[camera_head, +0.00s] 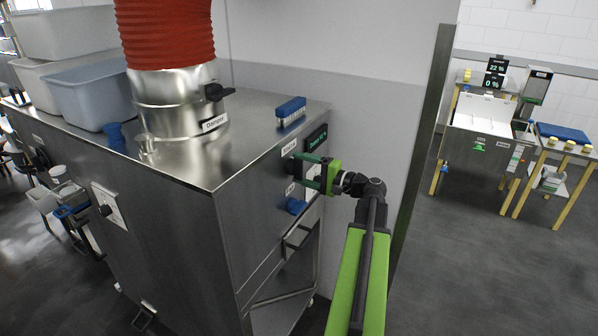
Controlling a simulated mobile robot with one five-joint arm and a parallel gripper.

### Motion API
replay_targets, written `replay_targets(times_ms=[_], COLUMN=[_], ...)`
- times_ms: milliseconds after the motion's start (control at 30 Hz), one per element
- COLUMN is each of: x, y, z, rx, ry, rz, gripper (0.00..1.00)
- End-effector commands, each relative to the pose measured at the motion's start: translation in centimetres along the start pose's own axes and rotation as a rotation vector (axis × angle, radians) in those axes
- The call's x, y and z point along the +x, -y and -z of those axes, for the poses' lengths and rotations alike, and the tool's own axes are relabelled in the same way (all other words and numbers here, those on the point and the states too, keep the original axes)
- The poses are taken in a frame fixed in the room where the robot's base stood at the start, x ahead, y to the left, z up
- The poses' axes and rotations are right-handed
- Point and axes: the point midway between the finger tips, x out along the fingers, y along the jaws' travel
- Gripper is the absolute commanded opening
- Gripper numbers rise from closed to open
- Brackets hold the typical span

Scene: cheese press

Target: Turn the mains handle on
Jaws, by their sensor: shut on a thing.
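My gripper (303,171) is at the right-hand face of the steel cabinet (205,225), reaching in from the right on my green arm. Its two green fingers are shut on the mains handle, just below a small white label (289,147) whose text is too small to read surely. The handle is mostly hidden between the fingers, so I cannot tell its exact angle. A dark display (317,138) with green text is just above my gripper.
A blue knob (296,206) sits just below my gripper on the same face. A blue-and-white brush (291,110) and a steel duct with a red hose (168,35) are on the cabinet top. A door edge (428,130) stands right of my arm.

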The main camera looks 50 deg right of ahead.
Motion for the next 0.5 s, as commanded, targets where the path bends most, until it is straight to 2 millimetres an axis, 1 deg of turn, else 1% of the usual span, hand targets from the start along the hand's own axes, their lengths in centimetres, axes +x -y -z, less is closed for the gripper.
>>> replay_targets(times_ms=[267,300,433,500], x=[-0.02,-0.02,-0.01,0.0], y=[0.01,0.01,-0.01,-0.02], z=[-0.03,-0.04,-0.05,-0.06], rx=[0.004,0.003,0.002,0.002], ry=[0.001,0.001,0.001,0.002], rz=[0.001,0.0,0.0,0.0], gripper=[0.32,0.78,0.95,0.95])
